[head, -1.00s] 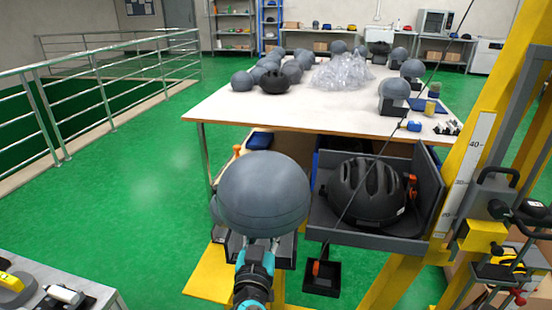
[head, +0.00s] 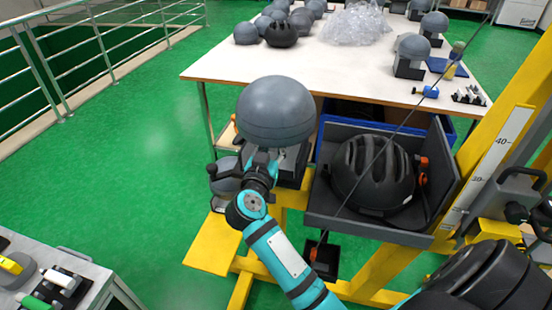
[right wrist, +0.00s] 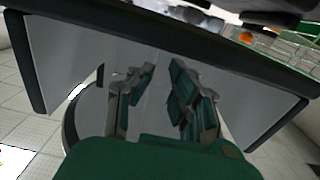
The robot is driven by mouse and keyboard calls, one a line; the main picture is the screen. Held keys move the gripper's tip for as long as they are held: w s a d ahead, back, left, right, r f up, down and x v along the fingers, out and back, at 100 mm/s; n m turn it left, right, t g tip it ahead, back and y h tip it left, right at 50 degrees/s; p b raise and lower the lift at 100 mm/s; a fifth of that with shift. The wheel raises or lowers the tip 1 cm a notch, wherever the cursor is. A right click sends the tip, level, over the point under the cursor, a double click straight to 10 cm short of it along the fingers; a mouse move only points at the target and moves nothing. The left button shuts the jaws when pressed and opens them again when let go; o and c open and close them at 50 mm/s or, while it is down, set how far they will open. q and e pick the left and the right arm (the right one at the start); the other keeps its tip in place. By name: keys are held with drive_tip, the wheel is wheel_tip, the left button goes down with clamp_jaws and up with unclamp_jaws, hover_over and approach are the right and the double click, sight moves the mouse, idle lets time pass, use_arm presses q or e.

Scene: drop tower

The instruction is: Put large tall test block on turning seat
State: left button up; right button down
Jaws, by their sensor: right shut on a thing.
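The large tall test block (head: 276,112) is a grey ball-like head with a dark base, held in the air before the white table in the head view. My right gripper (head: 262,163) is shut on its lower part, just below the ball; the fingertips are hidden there. In the right wrist view the two green fingers (right wrist: 158,85) are close together amid grey, dark-edged surfaces of the block's base (right wrist: 215,70). A grey rounded thing (head: 226,182) stands low behind my wrist over the yellow frame; I cannot tell whether it is the turning seat. My left gripper is not in view.
A dark tray (head: 370,232) with a black helmet (head: 372,175) is just right of the block. The yellow tower frame (head: 212,258) stands below and right. The white table (head: 330,68) bears more test blocks. Green floor at left is free.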

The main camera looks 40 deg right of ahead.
drive_tip(key=w+d, duration=0.2)
drive_tip(key=w, duration=0.3)
drive_tip(key=shift+d, duration=0.4)
drive_tip(key=shift+f+b, duration=0.7)
drive_tip(key=shift+f, duration=1.1)
drive_tip(key=shift+s, duration=0.1)
drive_tip(key=c, duration=1.8)
unclamp_jaws()
drive_tip(key=shift+f, duration=0.25)
drive_tip(key=o, duration=0.5)
drive_tip(key=shift+a, duration=0.1)
drive_tip(key=shift+r, duration=0.1)
